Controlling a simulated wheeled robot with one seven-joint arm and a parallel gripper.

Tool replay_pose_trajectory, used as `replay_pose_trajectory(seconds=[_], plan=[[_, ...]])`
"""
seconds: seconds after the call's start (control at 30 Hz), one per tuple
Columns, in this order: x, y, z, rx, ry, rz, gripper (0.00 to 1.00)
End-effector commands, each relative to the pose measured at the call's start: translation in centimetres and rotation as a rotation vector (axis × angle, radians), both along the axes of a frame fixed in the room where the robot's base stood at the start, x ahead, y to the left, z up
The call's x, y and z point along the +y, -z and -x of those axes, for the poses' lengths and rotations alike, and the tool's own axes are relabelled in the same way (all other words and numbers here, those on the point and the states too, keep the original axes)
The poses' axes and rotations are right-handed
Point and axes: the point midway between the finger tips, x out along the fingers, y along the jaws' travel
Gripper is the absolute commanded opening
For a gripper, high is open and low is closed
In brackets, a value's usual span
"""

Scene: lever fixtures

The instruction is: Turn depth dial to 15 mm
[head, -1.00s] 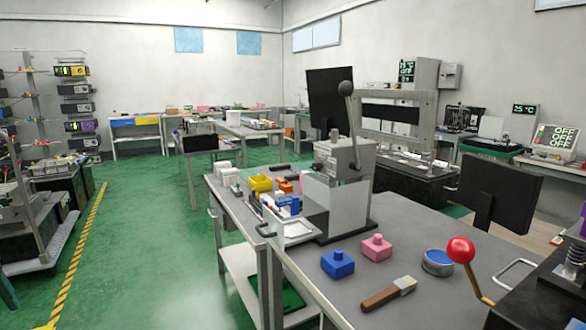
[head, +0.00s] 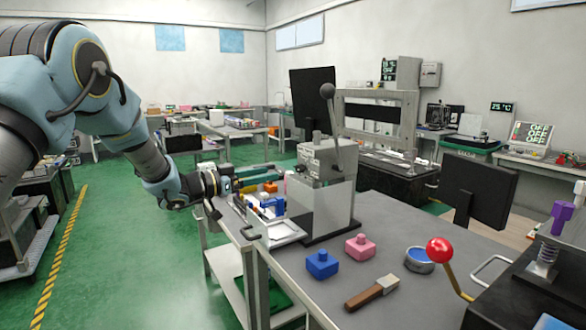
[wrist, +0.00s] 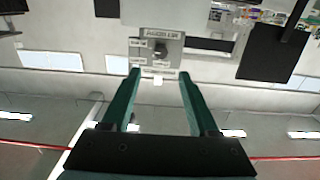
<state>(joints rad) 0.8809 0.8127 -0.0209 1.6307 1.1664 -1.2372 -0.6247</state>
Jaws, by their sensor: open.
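The grey machine head (head: 335,160) with a black-balled lever stands on a light pedestal on the bench in the head view. The wrist view shows a grey panel (wrist: 172,63) upside down, with a round dial (wrist: 161,50) and small labels too small to read. My gripper (head: 280,178) reaches in from the left, just short of the machine's left side. In the wrist view my gripper (wrist: 160,73) is open and empty, its green fingers either side of the panel's lower part, with the dial beyond the tips.
Below my gripper lie a white tray (head: 280,234) and small blue and orange items. A blue block (head: 321,264), pink block (head: 360,246), brush (head: 372,291) and red-balled lever (head: 440,250) are nearer on the bench. A dark monitor (head: 478,190) stands right.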

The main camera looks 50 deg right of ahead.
Motion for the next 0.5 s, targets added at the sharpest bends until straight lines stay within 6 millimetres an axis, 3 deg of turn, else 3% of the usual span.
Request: replay_pose_trajectory(seconds=[0.3, 0.5], plan=[[-5.4, -0.3, 2.1, 0.0, -0.001, -0.001, 0.6], [-7.9, -0.2, 3.1, 0.0, -0.003, -0.001, 0.6]])
